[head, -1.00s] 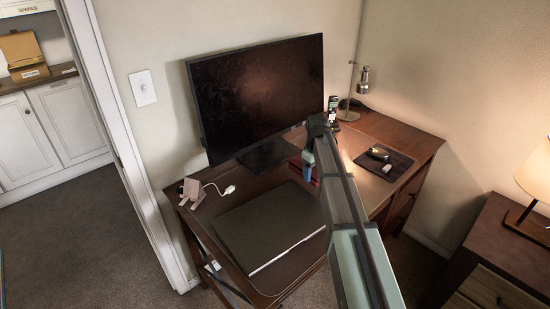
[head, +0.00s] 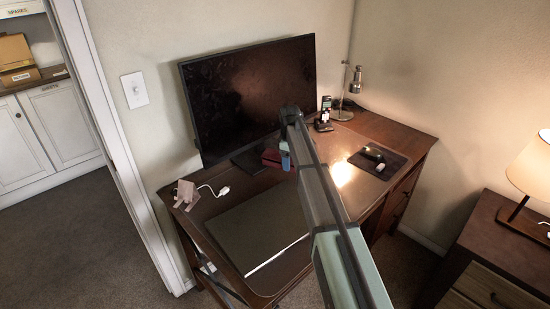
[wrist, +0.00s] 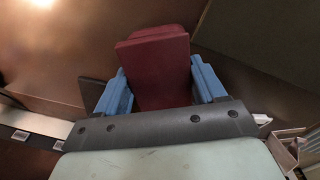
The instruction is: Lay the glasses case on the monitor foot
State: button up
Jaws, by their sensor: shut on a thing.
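The glasses case is a dark red block (wrist: 160,65). In the wrist view it sits between the two blue fingers of my gripper (wrist: 162,92), which is shut on it. In the head view the case (head: 271,158) shows as a small red patch just right of the monitor foot (head: 248,163), a dark plate under the monitor. My gripper (head: 285,158) is there too, partly hidden by my arm. I cannot tell whether the case touches the foot or the desk. I cannot make out the foot in the wrist view.
The monitor (head: 250,95) stands close behind. A pinkish stand (head: 186,194) and white cable plug (head: 223,191) are left.

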aim_at(276, 151)
jog(key=w+a, duration=0.5)
jog(key=shift+w+a, duration=0.25)
jog(key=shift+w+a+f, duration=0.15)
jog(key=shift+f, duration=0.75)
jog(key=shift+w+a+f, duration=0.1)
jog(key=shift+f, duration=0.75)
jog(key=shift+f, duration=0.15)
jog(key=o, duration=1.5)
jog(key=r, duration=0.8)
jog(key=s+r, duration=0.1)
jog(key=r, duration=0.3)
jog(key=shift+a+r, duration=0.15)
jog(key=shift+a, duration=0.05)
